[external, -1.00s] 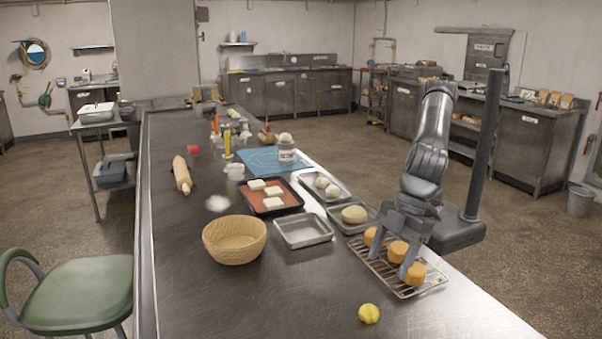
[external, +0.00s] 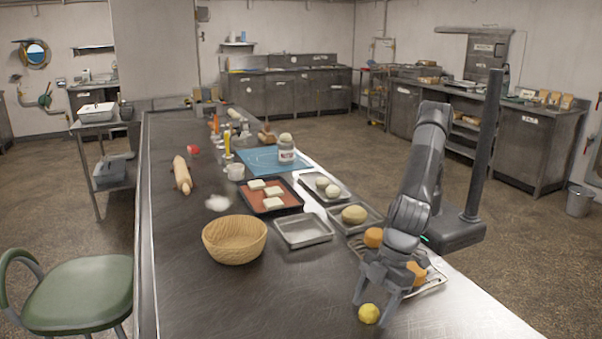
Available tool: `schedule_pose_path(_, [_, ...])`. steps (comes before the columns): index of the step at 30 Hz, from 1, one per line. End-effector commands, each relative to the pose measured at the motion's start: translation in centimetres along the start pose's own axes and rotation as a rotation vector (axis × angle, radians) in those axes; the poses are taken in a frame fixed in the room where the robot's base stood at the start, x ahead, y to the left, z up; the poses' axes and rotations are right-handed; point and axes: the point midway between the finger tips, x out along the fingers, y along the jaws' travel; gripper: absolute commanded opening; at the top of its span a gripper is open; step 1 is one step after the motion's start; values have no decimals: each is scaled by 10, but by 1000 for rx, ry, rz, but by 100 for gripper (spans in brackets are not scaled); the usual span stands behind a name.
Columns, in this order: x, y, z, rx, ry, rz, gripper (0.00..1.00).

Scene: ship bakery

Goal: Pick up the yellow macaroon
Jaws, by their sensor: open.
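The yellow macaroon (external: 369,313) is a small round yellow piece lying on the bare steel counter near its front right. My gripper (external: 372,312) is open and reaches down at the macaroon, with one finger seen at its upper left and the other at its right. From this view I cannot tell whether the fingers touch it. The macaroon is mostly visible and rests on the counter.
A wire rack (external: 432,281) with orange pastries (external: 373,237) lies behind my gripper, partly hidden by it. An empty metal tray (external: 303,231) and a wicker basket (external: 234,239) stand farther left. The counter (external: 270,300) left of the macaroon is clear.

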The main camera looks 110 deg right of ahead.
Motion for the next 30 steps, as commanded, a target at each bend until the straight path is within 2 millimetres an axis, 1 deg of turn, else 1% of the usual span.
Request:
schedule_pose_path(6, [1,0,0,0,1,-1,65])
schedule_pose_path(19, [0,0,0,0,1,-1,30])
schedule_pose_path(30, [-1,0,-1,0,2,-1,29])
